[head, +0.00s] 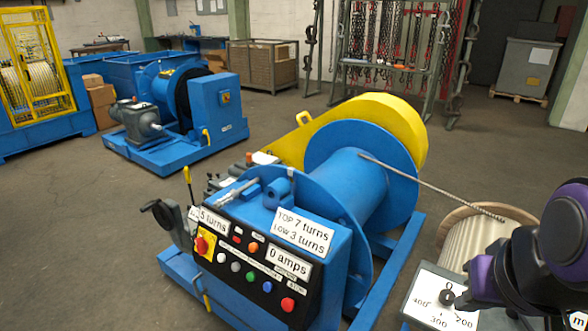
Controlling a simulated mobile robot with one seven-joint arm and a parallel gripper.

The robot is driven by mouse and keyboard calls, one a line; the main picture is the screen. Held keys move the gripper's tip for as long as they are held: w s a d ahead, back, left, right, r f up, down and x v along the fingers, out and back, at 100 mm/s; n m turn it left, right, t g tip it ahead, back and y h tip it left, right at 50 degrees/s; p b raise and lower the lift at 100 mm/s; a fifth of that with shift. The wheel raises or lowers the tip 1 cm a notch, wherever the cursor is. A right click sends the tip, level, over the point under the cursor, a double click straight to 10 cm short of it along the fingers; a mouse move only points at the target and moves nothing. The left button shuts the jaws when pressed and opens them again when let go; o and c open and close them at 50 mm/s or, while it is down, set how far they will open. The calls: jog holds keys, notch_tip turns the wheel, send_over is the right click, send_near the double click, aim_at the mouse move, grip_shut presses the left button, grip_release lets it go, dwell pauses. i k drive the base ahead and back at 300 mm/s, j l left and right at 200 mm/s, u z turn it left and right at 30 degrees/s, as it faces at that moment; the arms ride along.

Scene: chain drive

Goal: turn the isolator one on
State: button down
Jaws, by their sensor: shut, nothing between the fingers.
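A red rotary knob on a yellow plate (202,244), which looks like an isolator switch, sits at the left end of the black control panel (236,262) on the near blue winch. Its number and exact handle position are too small to read. A second, smaller isolator-like switch with a yellow plate (225,97) is on the blue cabinet of the machine behind. My gripper (464,302) is at the lower right, shut and empty, low over a white dial plate (428,302). It is well to the right of both switches; whether it touches the dial is unclear.
The panel also has several push buttons and labels reading "5 turns", "TOP 7 turns Low 3 turns" and "0 amps". A rope runs from the blue drum (357,190) to a pale reel (480,235). A lever (188,185) stands left of the panel. Open floor (85,235) lies left.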

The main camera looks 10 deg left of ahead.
aim_at(202, 245)
jog(key=j+u, duration=0.1)
jog(key=u, duration=1.45)
jog(key=i+j+z, duration=0.2)
jog(key=i+j, duration=0.4)
jog(key=i, duration=0.05)
